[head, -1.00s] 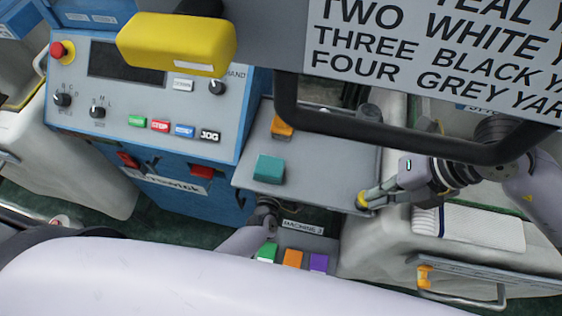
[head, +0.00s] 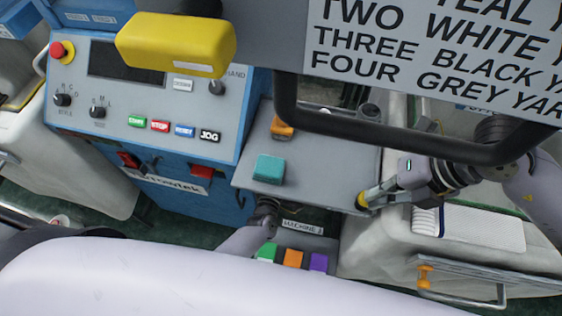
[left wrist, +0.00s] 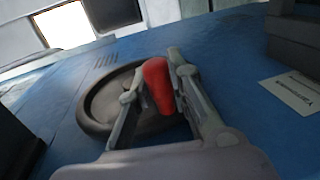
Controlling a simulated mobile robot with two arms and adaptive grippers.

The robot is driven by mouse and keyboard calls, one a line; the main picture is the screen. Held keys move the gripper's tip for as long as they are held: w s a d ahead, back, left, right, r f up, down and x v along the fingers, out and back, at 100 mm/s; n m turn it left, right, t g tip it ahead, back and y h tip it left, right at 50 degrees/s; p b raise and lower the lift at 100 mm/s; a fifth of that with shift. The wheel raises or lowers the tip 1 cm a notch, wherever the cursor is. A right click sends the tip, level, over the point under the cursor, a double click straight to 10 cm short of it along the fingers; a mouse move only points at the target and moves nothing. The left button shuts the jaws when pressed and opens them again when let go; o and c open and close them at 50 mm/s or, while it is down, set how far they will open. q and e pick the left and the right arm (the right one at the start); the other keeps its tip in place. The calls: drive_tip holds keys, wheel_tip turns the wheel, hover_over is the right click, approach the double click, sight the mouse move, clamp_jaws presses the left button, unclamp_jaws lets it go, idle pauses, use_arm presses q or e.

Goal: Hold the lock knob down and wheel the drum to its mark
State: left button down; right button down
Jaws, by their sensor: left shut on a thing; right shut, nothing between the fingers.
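In the left wrist view my left gripper (left wrist: 156,95) is shut on a red grip (left wrist: 157,84) on a black handwheel (left wrist: 98,108). The wheel sits against a blue machine side. In the head view my left arm reaches under the grey shelf (head: 330,165), where its fingers are hidden. My right gripper (head: 364,200) is shut with nothing between its fingers. It is at the shelf's right front edge, with yellow at its tip. I cannot tell whether that yellow is a lock knob or part of the finger. I cannot make out the drum.
A teal block (head: 268,169) and an orange block (head: 282,128) sit on the shelf. A blue control panel (head: 110,110) is at left. A black bar (head: 400,140) and a lettered sign (head: 430,50) hang in front. Green, orange and purple blocks (head: 293,258) lie below.

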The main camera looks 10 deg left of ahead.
use_arm(q)
drive_tip(key=shift+s+r, duration=0.25)
drive_tip(key=shift+r, duration=0.95)
use_arm(e)
drive_tip(key=shift+f, duration=0.15)
use_arm(q)
drive_tip(key=shift+r, duration=0.6)
drive_tip(key=c, duration=1.5)
unclamp_jaws()
drive_tip(key=shift+o, duration=0.2)
drive_tip(key=shift+f, duration=0.1)
drive_tip(key=shift+s, duration=0.1)
drive_tip(key=s+r, duration=0.2)
drive_tip(key=s, duration=0.9)
drive_tip(key=shift+s, duration=0.4)
